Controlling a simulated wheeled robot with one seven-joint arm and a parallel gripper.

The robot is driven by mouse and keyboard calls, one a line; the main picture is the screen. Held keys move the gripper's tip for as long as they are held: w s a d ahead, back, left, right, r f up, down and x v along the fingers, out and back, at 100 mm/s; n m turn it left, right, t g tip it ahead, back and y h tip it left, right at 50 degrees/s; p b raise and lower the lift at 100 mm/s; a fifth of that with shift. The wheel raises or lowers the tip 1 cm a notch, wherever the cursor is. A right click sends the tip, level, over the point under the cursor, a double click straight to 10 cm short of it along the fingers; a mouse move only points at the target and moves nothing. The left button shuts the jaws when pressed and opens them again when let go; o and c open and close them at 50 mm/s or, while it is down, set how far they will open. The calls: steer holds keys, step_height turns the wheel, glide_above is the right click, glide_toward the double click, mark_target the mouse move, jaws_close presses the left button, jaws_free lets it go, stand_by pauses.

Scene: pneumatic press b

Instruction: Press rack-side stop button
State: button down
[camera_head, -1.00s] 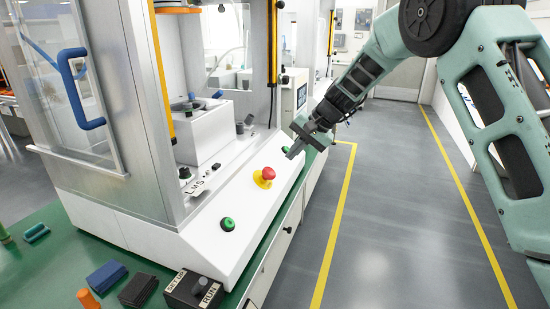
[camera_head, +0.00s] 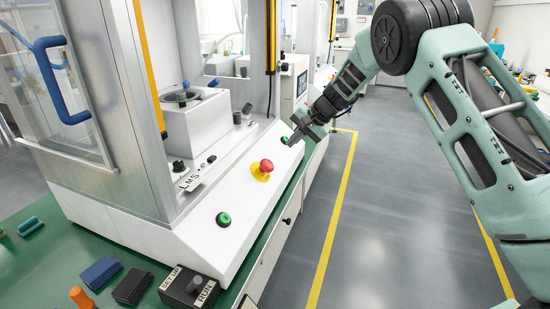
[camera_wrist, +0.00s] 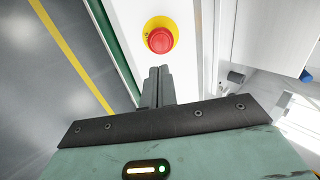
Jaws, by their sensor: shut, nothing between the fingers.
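The red stop button (camera_head: 266,165) with its yellow base sits on the white sloped front panel of the press (camera_head: 215,195). It also shows in the wrist view (camera_wrist: 160,40), just beyond my fingertips. My gripper (camera_head: 293,141) is shut and empty, above the panel on the far side of the red button. In the wrist view the closed fingers (camera_wrist: 158,72) point toward the button, with a visible gap in the picture. A green button (camera_head: 223,219) is on the near end of the panel. Another green button (camera_head: 285,140) is by my fingertips, partly hidden.
A control box with a RUN label (camera_head: 190,287) stands on the green bench (camera_head: 60,258), near blue and dark blocks. The metal door frame and blue handle (camera_head: 62,80) are at left. Yellow-black uprights flank the press opening. Open grey floor lies to the right.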

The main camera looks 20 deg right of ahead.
mark_target(269, 164)
steer(key=p+x, duration=0.2)
steer(key=x, duration=0.8)
steer(key=shift+f, duration=0.1)
steer(key=shift+a+f, duration=0.1)
steer(key=shift+w+a+f+b, duration=0.25)
steer(key=shift+f+b, duration=0.4)
steer(key=shift+b, duration=0.1)
steer(key=shift+a, duration=0.2)
steer(key=shift+a+f, duration=0.1)
steer(key=shift+f, duration=0.05)
steer(key=shift+r, duration=0.3)
steer(key=b+v, duration=0.1)
steer(key=v, duration=1.3)
